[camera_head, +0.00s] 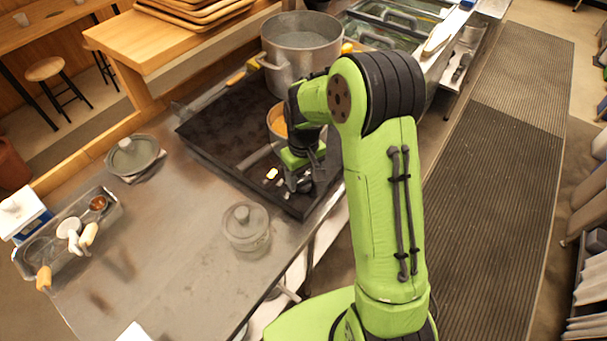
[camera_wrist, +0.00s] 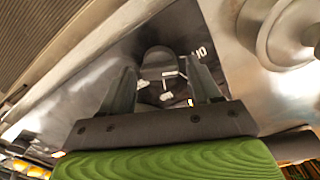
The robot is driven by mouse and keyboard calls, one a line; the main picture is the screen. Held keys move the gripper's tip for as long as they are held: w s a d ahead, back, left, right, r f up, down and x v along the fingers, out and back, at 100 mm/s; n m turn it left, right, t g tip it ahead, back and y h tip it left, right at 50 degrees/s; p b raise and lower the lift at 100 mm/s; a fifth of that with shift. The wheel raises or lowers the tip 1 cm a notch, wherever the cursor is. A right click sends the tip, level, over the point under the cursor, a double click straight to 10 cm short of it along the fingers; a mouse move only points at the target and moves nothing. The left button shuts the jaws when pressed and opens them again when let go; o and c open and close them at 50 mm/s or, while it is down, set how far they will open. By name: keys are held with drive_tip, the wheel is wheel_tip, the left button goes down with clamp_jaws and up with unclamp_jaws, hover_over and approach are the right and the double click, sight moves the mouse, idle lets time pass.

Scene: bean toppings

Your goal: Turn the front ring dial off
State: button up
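In the head view my gripper (camera_head: 303,184) points down at the front edge of the black stove (camera_head: 215,130), and my arm hides the dial area there. A smaller pot (camera_head: 272,122) with orange contents stands on the stove, partly behind my arm.
A lidded glass jar (camera_head: 247,230) stands on the counter left of my gripper. A large metal pot (camera_head: 300,45) is at the back. A lidded pan (camera_head: 133,158) and a tray of utensils (camera_head: 70,240) are at the left. The counter between them is clear.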

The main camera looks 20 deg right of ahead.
sight(304, 180)
drive_tip(key=shift+o, duration=0.4)
wheel_tip(304, 180, up, 16)
drive_tip(key=p, duration=0.2)
drive_tip(key=shift+f, duration=0.1)
drive_tip(key=s+r+m+t, duration=0.1)
drive_tip(key=s+r+t, duration=0.1)
drive_tip(key=s+r, duration=0.3)
drive_tip(key=s+r+t, duration=0.1)
drive_tip(key=s+r, duration=0.2)
drive_tip(key=s, duration=0.5)
drive_tip(key=s+f+m+t, duration=0.1)
drive_tip(key=s+t, duration=0.1)
drive_tip(key=s, duration=0.8)
drive_tip(key=shift+m+t, duration=0.3)
drive_tip(key=shift+m, duration=0.1)
